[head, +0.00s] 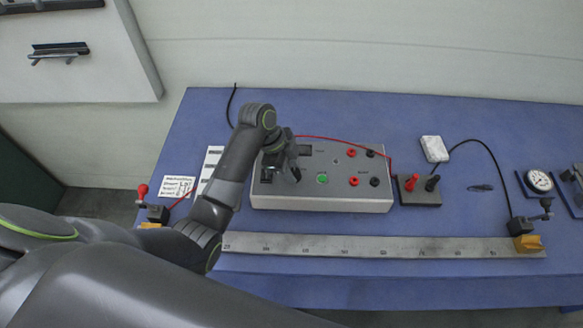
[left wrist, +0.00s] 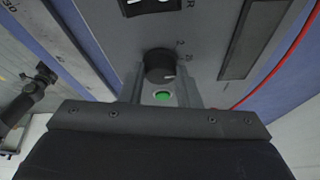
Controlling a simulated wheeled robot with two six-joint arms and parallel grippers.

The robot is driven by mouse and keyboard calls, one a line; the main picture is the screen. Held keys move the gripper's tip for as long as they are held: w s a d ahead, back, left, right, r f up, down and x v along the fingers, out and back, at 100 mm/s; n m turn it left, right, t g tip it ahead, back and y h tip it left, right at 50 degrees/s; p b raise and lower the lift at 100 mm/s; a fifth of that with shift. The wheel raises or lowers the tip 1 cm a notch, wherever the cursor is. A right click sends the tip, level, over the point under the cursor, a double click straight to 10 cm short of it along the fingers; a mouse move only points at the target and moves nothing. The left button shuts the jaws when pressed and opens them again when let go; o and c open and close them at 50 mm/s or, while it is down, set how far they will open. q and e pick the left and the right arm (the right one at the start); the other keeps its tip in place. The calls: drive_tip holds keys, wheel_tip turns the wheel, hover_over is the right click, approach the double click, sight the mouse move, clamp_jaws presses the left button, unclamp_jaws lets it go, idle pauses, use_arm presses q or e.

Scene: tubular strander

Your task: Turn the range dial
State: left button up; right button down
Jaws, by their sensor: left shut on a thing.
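The range dial (left wrist: 160,66) is a round black knob with a pale pointer mark on the face of a grey instrument box (head: 320,200). Printed numbers sit beside the dial in the left wrist view. My left gripper (left wrist: 161,84) is shut on the dial, with one finger on each side of it. In the head view my left gripper (head: 282,172) is over the left part of the box and hides the dial. A green button (head: 322,179) is close to the gripper; it also shows in the left wrist view (left wrist: 162,96). My right gripper is not in view.
Red and black sockets are on the box's right side, and a red lead (head: 340,139) arches behind it. A long ruler bar (head: 380,246) lies in front. A small terminal block (head: 412,190) and a dial gauge (head: 540,181) stand to the right on the blue table (head: 480,130).

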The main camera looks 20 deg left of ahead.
use_arm(q)
drive_tip(key=m+g, duration=0.1)
drive_tip(key=m, duration=0.2)
drive_tip(key=shift+w, duration=0.15)
drive_tip(key=shift+m+g+b, duration=0.4)
drive_tip(key=shift+m+g, duration=0.2)
drive_tip(key=shift+m, duration=0.6)
drive_tip(key=shift+w+m+g+y, duration=0.15)
drive_tip(key=shift+m+g+y, duration=0.35)
drive_tip(key=shift+m, duration=1.1)
drive_tip(key=shift+d+m, duration=0.1)
drive_tip(key=shift+m, duration=0.2)
drive_tip(key=o, duration=1)
drive_tip(key=shift+c, duration=0.2)
